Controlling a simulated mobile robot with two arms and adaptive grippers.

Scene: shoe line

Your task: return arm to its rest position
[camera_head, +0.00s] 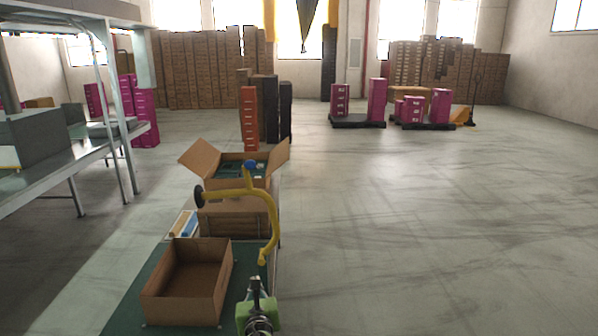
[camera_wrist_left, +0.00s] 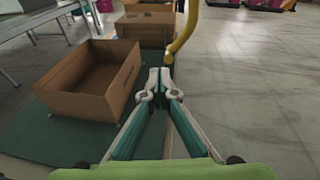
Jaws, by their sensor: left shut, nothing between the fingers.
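My left gripper (camera_head: 255,284) is low in the head view, just right of the open cardboard box (camera_head: 187,283). In the left wrist view my left gripper (camera_wrist_left: 159,76) has its fingertips together, with nothing between them. That view also shows the empty box (camera_wrist_left: 92,80) to the left of the fingers. My right gripper is in neither view.
The green table surface (camera_head: 128,310) holds the empty box. A carton with raised flaps (camera_head: 236,183) stands farther back. A metal workbench (camera_head: 100,150) is at the left. Pink stacks (camera_head: 376,98) stand on dark pallets far off. The floor (camera_head: 430,230) to the right is clear.

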